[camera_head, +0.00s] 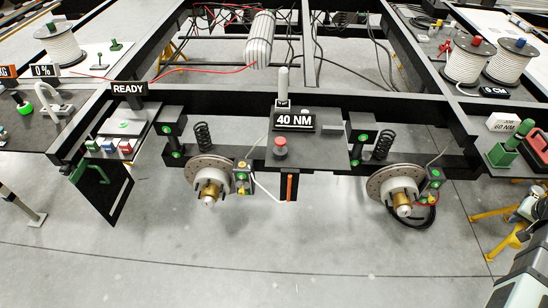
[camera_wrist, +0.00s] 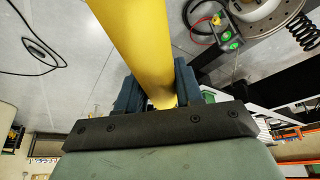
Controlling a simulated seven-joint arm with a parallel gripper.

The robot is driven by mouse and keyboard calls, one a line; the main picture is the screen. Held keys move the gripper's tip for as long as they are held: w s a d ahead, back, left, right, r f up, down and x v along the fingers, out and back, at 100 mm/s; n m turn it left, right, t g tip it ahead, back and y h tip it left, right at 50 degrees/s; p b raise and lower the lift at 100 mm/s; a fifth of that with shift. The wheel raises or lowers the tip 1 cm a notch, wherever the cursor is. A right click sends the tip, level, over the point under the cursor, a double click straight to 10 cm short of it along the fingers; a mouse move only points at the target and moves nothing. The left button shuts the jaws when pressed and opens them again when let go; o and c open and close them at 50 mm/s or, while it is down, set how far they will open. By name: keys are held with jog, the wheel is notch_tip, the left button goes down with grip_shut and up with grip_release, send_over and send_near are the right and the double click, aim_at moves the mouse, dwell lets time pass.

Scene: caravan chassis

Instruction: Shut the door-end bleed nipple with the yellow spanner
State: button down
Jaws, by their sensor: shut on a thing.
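My gripper (camera_wrist: 158,88) is shut on the thick yellow handle of the spanner (camera_wrist: 133,38), which runs up out of the top of the wrist view. The spanner's working end is out of that view. A brake caliper (camera_wrist: 226,38) with green spots and a red hose is at the upper right of the wrist view, apart from the handle. In the head view, the right caliper (camera_head: 435,178) and left caliper (camera_head: 243,178) sit beside their discs. The nipples are too small to make out clearly. My arm is at the right edge of the head view.
The right brake disc (camera_head: 386,182) and left brake disc (camera_head: 207,172) hang below the dark chassis rail. A black hose (camera_head: 421,217) hangs under the right disc. A red button (camera_head: 281,143) sits by the 40 NM sign (camera_head: 295,122). The floor in front is clear.

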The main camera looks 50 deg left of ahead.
jog(key=shift+a, duration=0.1)
jog(key=s+a+n+y, duration=0.25)
jog(key=a+n, duration=0.25)
jog(key=a, duration=3.1)
jog(key=s+a+n, duration=0.1)
jog(key=s+a, duration=0.6)
jog(key=a, duration=0.4)
jog(key=s+a+r+n+g, duration=0.1)
jog(key=s+a+n, duration=0.1)
jog(key=s+a, duration=0.65)
jog(key=s+a+n, duration=0.1)
jog(key=s+a, duration=0.5)
jog(key=a, duration=0.6)
jog(key=s+a+f, duration=0.4)
jog(key=s+a, duration=0.4)
jog(key=s+a+f+m, duration=0.2)
jog(key=s+a+f, duration=0.3)
jog(key=f, duration=0.4)
jog(key=s+a+f+m, duration=0.2)
jog(key=s+a+f, duration=0.3)
jog(key=s+f, duration=0.2)
notch_tip(320, 180, down, 3)
jog(key=shift+s+a+r+t, duration=0.2)
jog(key=shift+t, duration=0.2)
